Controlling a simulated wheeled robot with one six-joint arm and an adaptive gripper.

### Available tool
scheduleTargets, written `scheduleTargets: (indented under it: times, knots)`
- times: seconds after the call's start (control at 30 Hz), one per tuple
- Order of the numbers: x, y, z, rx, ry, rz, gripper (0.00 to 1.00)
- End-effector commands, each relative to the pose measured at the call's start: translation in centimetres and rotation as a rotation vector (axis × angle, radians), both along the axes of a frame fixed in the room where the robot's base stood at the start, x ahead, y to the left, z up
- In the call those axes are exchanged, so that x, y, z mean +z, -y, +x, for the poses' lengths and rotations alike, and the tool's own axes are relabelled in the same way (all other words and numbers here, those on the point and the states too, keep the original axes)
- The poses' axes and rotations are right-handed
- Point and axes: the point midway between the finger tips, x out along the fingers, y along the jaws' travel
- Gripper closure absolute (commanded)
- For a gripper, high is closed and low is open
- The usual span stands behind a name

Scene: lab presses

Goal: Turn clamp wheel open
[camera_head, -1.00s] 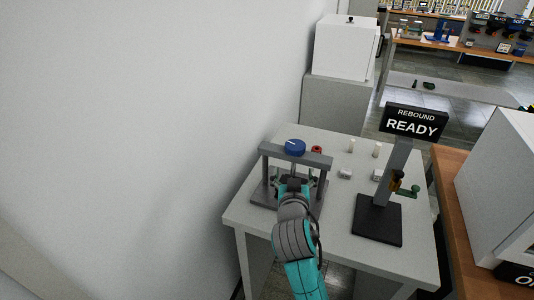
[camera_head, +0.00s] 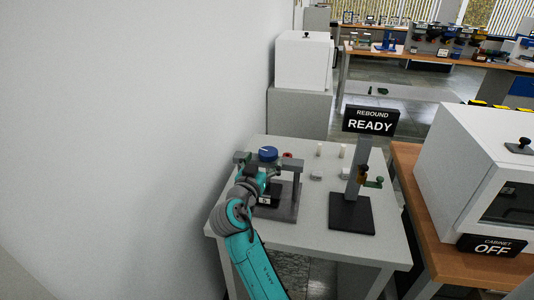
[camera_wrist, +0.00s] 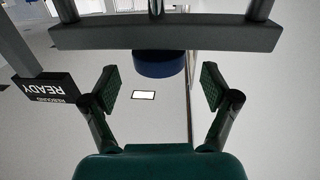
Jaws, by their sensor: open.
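The clamp wheel is a blue knob (camera_head: 267,153) with a pale mark on top. It sits above the crossbar of a grey press frame (camera_head: 291,163) on the light table. In the wrist view, which is upside down, the blue wheel (camera_wrist: 160,64) shows beside the crossbar (camera_wrist: 165,35), partly hidden by it. My gripper (camera_wrist: 160,87) is open and empty, its two padded fingers apart on either side of the wheel's line but short of it. In the head view my gripper (camera_head: 262,178) is at the press's near side, covering part of the frame.
A stand with a black base (camera_head: 351,214) and a "REBOUND READY" sign (camera_head: 371,121) is to the right. Several small pale pieces and a red part (camera_head: 287,155) are behind the press. A white cabinet (camera_head: 470,165) is at right; a wall is close on the left.

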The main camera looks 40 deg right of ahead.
Motion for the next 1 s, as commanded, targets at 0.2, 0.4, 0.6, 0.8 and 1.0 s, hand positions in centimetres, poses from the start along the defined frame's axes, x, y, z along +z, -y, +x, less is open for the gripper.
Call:
scheduleTargets:
  times: [0.2,0.4,0.6,0.8,1.0]
  knots:
    - [0.0,2.7,1.6,-0.001,-0.001,-0.001,0.14]
    - [0.0,3.6,2.3,0.001,0.000,0.000,0.14]
    - [0.0,3.7,2.3,0.002,0.000,0.000,0.14]
    - [0.0,3.7,2.3,0.001,-0.001,0.001,0.44]
    - [0.0,3.7,2.3,0.001,-0.001,0.001,0.74]
